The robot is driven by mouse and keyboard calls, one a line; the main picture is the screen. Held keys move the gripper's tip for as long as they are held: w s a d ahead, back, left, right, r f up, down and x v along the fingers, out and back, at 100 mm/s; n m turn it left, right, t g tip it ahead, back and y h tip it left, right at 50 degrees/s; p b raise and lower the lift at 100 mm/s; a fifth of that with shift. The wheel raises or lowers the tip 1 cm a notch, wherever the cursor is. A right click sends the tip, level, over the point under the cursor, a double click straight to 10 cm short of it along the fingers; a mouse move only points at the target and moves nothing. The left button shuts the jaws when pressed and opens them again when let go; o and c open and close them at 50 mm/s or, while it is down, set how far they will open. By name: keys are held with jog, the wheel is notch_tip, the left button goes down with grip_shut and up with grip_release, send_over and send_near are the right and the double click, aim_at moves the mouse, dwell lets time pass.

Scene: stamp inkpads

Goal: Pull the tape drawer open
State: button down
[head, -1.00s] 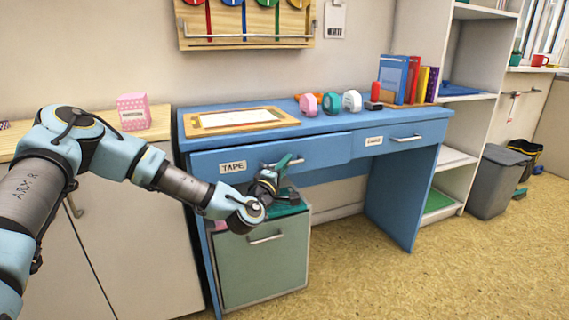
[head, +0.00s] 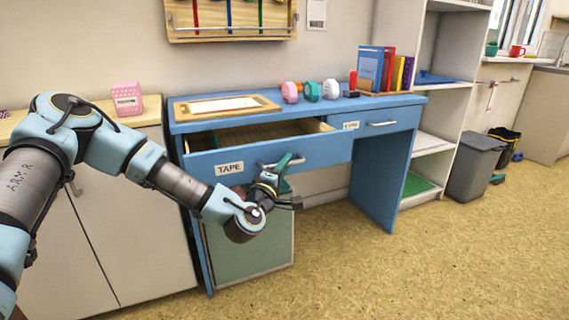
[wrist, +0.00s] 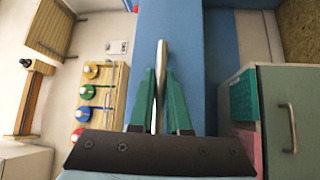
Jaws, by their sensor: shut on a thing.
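The tape drawer (head: 232,168) is the blue left drawer of the blue desk, with a white label reading TAPE. It stands partly open, and its light wooden inside shows behind the front panel. My gripper (head: 287,163) is at the drawer front, with its green fingers shut on the metal bar handle (head: 268,165). In the wrist view the two green fingers of my gripper (wrist: 159,95) lie on either side of the handle (wrist: 161,62). What lies deep in the drawer cannot be seen from here.
A second closed drawer (head: 385,124) is at the desk's right. A green-grey cabinet (head: 250,245) stands below the tape drawer. The floor in front at right is clear.

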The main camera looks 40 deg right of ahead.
jog(key=c, duration=0.9)
grip_release()
jog(key=v, duration=1)
jog(key=shift+s+a+f, duration=0.1)
jog(key=shift+s+a, duration=0.05)
jog(key=shift+a, duration=0.2)
